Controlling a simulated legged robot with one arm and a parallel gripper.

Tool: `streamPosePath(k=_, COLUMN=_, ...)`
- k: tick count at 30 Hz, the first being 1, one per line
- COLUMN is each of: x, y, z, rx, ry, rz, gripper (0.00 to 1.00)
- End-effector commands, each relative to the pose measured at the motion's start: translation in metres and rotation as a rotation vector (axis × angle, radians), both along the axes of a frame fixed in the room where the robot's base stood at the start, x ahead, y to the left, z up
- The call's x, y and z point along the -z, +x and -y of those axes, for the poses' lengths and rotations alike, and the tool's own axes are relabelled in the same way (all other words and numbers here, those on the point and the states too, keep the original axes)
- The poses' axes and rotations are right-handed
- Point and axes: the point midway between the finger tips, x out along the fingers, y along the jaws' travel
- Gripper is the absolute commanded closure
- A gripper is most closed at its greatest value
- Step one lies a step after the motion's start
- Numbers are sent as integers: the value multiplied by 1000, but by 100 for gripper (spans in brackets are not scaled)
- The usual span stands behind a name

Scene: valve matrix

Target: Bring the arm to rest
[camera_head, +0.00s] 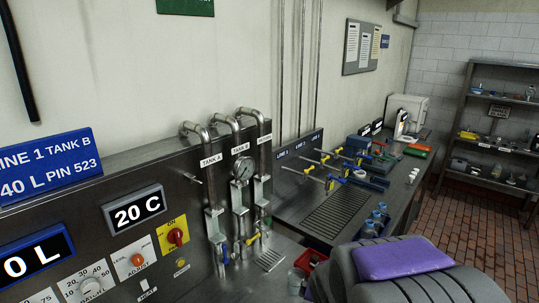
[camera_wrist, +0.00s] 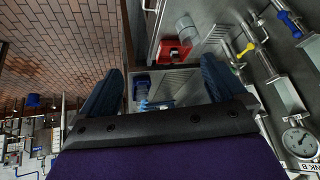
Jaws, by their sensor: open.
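My gripper (camera_wrist: 160,88) shows in the wrist view as two dark blue fingers spread wide apart. It is open, with nothing held between the fingers. In the gap behind them I see a grey metal surface and blue-capped bottles (camera_wrist: 142,90), apart from the fingers. In the head view, a dark grey ribbed part of my arm with a purple pad (camera_head: 402,257) fills the lower right, in front of the counter. The fingertips cannot be made out in the head view.
A metal panel with tank pipes and a gauge (camera_head: 243,169) stands left of my arm. A red container (camera_wrist: 174,50) sits near the fingers. Line valves (camera_head: 327,168) and bottles (camera_head: 378,220) are on the counter (camera_head: 340,212). A shelf (camera_head: 490,140) stands right; the brick floor (camera_head: 480,225) looks open.

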Motion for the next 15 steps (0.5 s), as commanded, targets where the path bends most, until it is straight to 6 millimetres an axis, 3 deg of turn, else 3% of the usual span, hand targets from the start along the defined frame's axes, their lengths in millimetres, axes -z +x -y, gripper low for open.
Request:
streamPosePath(k=7, x=2, y=-110, z=23, rx=-59, ry=-74, rz=-259, gripper=2)
streamPosePath(k=15, x=6, y=-241, z=17, rx=-213, ry=-51, rz=-546, gripper=2)
